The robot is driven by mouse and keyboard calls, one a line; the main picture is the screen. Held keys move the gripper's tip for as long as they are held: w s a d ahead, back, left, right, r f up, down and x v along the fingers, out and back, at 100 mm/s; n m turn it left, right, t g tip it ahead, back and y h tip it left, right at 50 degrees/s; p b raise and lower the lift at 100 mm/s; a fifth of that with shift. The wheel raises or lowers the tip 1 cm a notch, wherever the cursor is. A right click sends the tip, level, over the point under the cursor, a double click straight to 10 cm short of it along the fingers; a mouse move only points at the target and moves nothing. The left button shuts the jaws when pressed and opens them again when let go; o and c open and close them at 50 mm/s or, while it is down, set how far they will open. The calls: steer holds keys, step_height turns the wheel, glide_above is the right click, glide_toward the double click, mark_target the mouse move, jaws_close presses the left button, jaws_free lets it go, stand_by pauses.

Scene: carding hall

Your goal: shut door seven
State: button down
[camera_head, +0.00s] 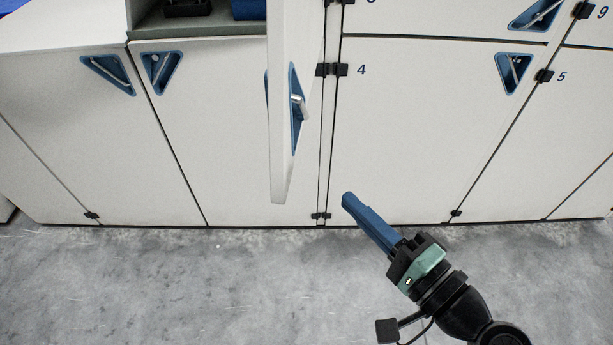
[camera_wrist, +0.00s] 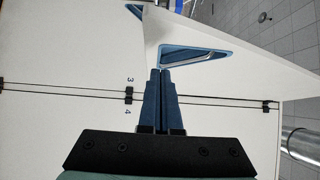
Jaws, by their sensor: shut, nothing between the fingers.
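A white cupboard door (camera_head: 283,130) stands swung open, seen nearly edge-on, with hinges on its right beside the door marked 4. It has a blue triangular recess with a metal handle. No 7 is readable on it or elsewhere, so I cannot confirm that it is door seven. In the wrist view an open white door (camera_wrist: 225,75) with a blue triangular recess reaches across the upper right. My gripper (camera_head: 347,198) is shut and empty, low and to the right of the open door, in front of door 4. In the wrist view its fingertips (camera_wrist: 160,71) overlap the recess's lower edge; contact cannot be told.
Door 4 (camera_head: 420,130) is shut, as are the lower left doors (camera_head: 70,140) and door 5 (camera_head: 560,130). An open compartment (camera_head: 200,28) at the top left holds a blue thing (camera_head: 248,9) and a black thing (camera_head: 186,8). The grey floor (camera_head: 180,290) in front is clear.

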mark_target(290, 168)
steer(key=w+a, duration=0.1)
steer(key=a, duration=0.1)
steer(key=w+a+p, duration=0.1)
steer(key=w+a, duration=0.1)
steer(key=w+a+p, duration=0.1)
steer(key=a, duration=0.1)
steer(key=shift+w+r, duration=0.1)
steer(key=shift+w, duration=0.25)
steer(key=shift+a, duration=0.55)
steer(key=shift+a, duration=0.1)
